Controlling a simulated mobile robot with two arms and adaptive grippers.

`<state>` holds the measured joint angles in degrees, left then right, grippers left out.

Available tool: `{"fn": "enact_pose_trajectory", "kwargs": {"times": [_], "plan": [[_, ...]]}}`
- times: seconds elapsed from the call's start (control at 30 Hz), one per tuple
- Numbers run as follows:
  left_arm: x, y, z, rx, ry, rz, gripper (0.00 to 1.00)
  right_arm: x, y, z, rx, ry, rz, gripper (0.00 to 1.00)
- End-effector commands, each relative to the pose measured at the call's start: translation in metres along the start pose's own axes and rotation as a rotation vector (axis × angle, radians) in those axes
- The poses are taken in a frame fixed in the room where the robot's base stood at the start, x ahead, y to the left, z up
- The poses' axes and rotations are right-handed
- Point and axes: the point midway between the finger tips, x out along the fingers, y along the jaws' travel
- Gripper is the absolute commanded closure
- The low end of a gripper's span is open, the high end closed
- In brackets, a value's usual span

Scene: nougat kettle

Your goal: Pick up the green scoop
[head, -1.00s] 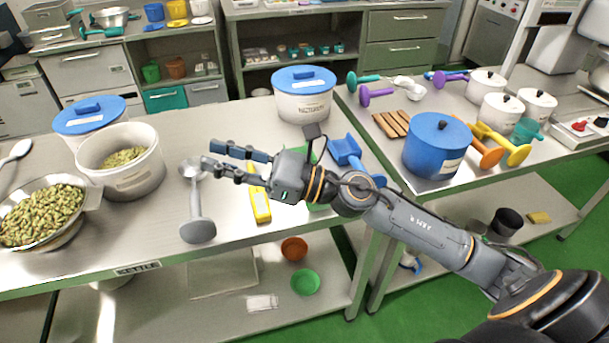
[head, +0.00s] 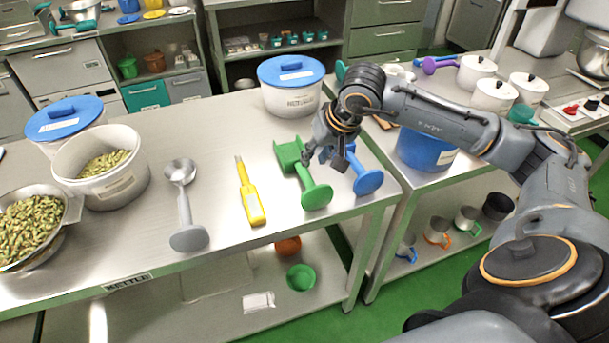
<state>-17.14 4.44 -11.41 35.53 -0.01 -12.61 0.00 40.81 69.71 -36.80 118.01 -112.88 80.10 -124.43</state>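The green scoop (head: 316,195) lies on the steel table, its square scoop end toward the back and its round handle end toward the front edge. My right gripper (head: 308,160) points down just above the scoop's middle, at its right side. The fingers are dark and seen nearly edge-on, so I cannot tell how far apart they are or whether they touch the scoop. My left gripper is not in view.
A blue scoop (head: 368,182) lies close to the right, partly behind my gripper. A yellow-handled tool (head: 250,205) and a grey scoop (head: 186,236) lie to the left. A blue-lidded tub (head: 290,102) stands behind. The table's front edge is near the scoop handles.

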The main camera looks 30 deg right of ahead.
Motion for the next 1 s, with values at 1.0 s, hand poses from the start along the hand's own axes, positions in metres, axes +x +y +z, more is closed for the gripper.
{"fn": "enact_pose_trajectory", "kwargs": {"times": [1.0], "plan": [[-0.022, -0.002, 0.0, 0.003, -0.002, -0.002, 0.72, 0.09, 0.001, 0.006, 0.001, -0.001, -0.003, 0.75]]}}
